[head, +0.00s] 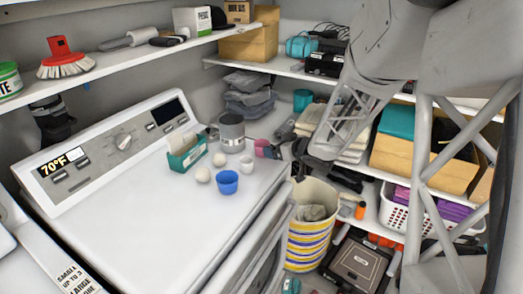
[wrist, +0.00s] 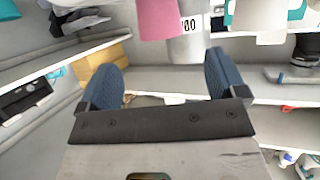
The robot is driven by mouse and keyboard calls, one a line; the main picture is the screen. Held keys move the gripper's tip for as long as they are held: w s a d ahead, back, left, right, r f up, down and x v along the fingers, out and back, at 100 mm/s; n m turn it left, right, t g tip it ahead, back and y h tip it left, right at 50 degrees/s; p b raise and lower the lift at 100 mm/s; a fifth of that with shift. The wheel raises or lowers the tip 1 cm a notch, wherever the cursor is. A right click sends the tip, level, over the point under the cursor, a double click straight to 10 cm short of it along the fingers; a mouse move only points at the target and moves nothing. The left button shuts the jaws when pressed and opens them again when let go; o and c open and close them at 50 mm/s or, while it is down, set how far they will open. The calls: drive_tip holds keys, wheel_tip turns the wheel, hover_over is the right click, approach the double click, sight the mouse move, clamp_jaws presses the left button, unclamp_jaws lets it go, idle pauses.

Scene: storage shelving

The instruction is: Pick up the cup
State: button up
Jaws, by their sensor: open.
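Several cup-like things stand on the white machine top (head: 130,220) in the head view. They are a blue cup (head: 227,183), a small white cup (head: 247,163), a pink cup (head: 262,148) and a grey metal mug (head: 231,133). The pictures do not show which one is meant. My gripper (head: 283,139) is at the machine's right edge, just right of the pink cup, and partly hard to make out. In the wrist view my gripper (wrist: 162,64) has its blue fingers wide apart with nothing between them. The pink cup (wrist: 158,18) and the grey mug (wrist: 187,46) show beyond the fingertips.
A green and white box (head: 186,152) and two white balls (head: 203,175) (head: 219,160) stand near the cups. Shelves with boxes and a white basket (head: 395,215) are at the right. A striped bin (head: 310,235) stands beside the machine. The machine top's front left is clear.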

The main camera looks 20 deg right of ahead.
sight(257, 144)
drive_tip(key=shift+x, duration=1)
drive_tip(key=shift+x, duration=2.55)
drive_tip(key=shift+r, duration=0.1)
drive_tip(key=c, duration=1)
